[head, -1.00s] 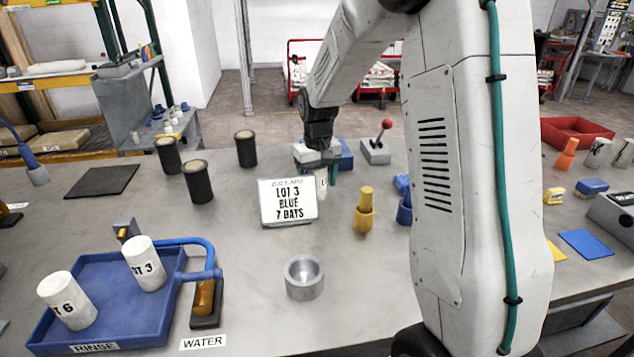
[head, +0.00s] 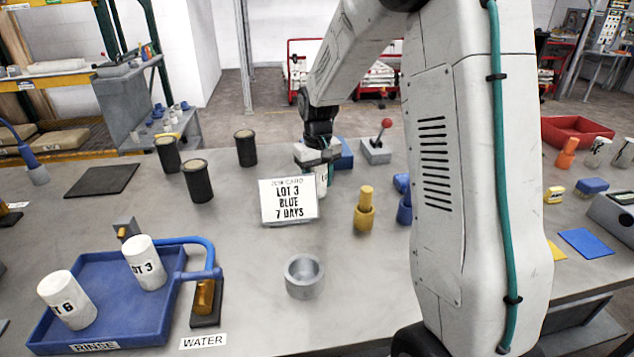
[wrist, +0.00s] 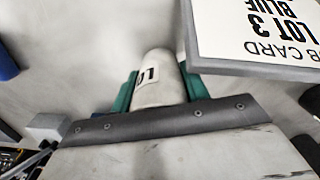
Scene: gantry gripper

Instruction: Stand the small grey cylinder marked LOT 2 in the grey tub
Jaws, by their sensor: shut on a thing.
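My gripper (head: 324,168) is shut on a small pale grey cylinder (head: 321,183), behind the job card. In the wrist view the cylinder (wrist: 157,72) sits between the teal fingers, with only the start of its marking, "LO", readable; the lot number is hidden. The card hides part of it in the head view, and I cannot tell if its base touches the bench. The grey tub (head: 304,290), a round open cup, stands on the bench nearer the camera, in front of the card, and looks empty.
The job card (head: 288,201), reading LOT 3, BLUE, 7 DAYS, stands between my gripper and the tub. A yellow part (head: 364,212) stands to the right. The blue rinse tray (head: 110,325) holds two marked cylinders at left. Bench around the tub is clear.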

